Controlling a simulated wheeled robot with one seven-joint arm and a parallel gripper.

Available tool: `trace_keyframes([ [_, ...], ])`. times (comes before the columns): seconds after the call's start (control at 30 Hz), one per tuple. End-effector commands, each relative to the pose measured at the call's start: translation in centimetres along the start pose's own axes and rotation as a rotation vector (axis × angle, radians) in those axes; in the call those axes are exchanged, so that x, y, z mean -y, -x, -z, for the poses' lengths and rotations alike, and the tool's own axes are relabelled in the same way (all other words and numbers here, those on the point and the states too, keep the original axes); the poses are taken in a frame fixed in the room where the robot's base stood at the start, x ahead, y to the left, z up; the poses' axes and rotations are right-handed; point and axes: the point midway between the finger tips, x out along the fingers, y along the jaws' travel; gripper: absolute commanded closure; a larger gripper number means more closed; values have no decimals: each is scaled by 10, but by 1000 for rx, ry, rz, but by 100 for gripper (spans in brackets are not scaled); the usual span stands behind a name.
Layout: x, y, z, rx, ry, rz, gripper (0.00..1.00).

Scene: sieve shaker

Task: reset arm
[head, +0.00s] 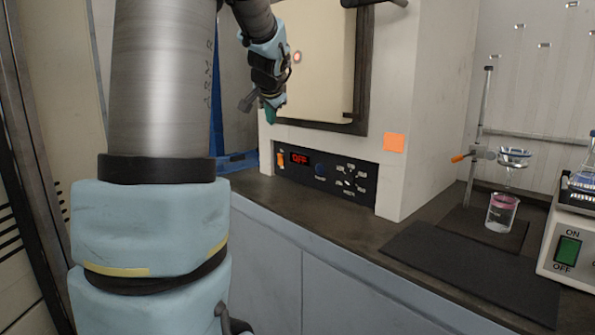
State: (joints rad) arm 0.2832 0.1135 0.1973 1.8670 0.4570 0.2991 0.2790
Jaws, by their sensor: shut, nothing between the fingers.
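My arm rises on the left of the head view, and its end bends down at the upper middle. My gripper (268,110) hangs in front of the left part of a large pale machine (415,90), above its control panel. It appears shut and holds nothing that I can see; its fingertips are small and partly dark here. The control panel (325,177) has a red display reading OFF, an orange switch at its left, a blue knob and several small buttons. I cannot tell whether the gripper touches the machine front.
A dark counter (285,207) runs beneath the machine. To the right stand a clamp stand (480,130) with a glass funnel (514,157), a beaker (501,212) with pinkish contents, and a white device (572,240) with a green switch. A dark mat (470,275) lies bare at the front.

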Motion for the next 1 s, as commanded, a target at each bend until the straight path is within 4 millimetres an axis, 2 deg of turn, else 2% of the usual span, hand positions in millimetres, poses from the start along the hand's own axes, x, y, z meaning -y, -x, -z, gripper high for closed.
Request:
trace_keyframes([
  [0.03,-27,-3,-29,52,60,-55,100],
  [0.1,-64,-4,-65,125,145,-126,100],
  [0.3,-162,15,-160,345,369,-285,100],
  [0.4,-200,32,-197,442,456,-335,100],
  [0.6,-258,67,-255,610,593,-401,100],
  [0.7,-275,87,-272,676,644,-419,100],
  [0.73,-265,92,-263,668,641,-417,100],
  [1.0,-231,126,-232,665,636,-416,100],
])
